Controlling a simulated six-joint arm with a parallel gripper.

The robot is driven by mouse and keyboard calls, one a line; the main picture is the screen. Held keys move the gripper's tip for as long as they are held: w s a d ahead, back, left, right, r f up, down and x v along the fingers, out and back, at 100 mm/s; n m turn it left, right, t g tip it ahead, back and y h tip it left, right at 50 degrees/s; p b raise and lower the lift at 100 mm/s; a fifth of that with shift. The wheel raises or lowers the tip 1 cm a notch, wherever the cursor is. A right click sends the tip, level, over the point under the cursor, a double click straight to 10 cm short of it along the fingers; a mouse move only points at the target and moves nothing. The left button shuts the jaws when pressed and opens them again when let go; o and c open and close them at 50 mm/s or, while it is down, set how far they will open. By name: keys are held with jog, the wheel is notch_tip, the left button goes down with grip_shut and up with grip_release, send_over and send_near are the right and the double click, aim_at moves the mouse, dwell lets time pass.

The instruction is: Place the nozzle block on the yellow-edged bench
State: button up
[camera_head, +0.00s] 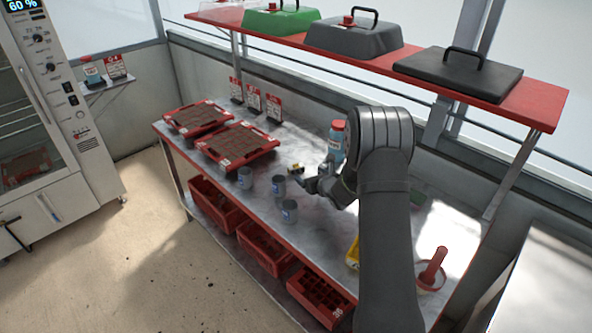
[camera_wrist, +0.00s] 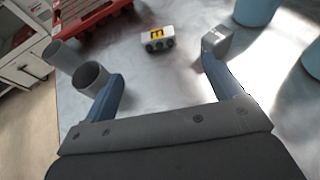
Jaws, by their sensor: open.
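A small white block with a yellow label and dark round parts along its side, which looks like the nozzle block (camera_wrist: 158,39), lies on the metal worktop. It shows small in the head view (camera_head: 296,169), just beyond my gripper (camera_head: 314,183). In the wrist view my gripper (camera_wrist: 163,62) is open and empty; the block lies ahead of its fingers, between their lines and apart from them. The worktop I am over (camera_head: 306,216) has a red edge. I cannot make out a yellow-edged bench in either view.
Grey cups (camera_head: 278,185) stand left of my gripper. A blue bottle with a red cap (camera_head: 337,140) stands close behind it. Red seed trays (camera_head: 236,159) lie at the left of the worktop. A red shelf (camera_head: 543,99) with lids runs above. Another grey surface (camera_head: 548,275) is at lower right.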

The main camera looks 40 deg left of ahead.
send_near(297, 167)
jog(key=x, duration=0.5)
jog(key=shift+w, duration=0.2)
jog(key=x, duration=0.3)
jog(key=shift+s+a+f, duration=0.2)
jog(key=shift+a+f, duration=0.1)
jog(key=shift+x, duration=0.85)
jog(key=shift+r, duration=0.1)
jog(key=shift+c, duration=0.4)
jog(key=c, duration=1.1)
jog(key=shift+c, duration=0.2)
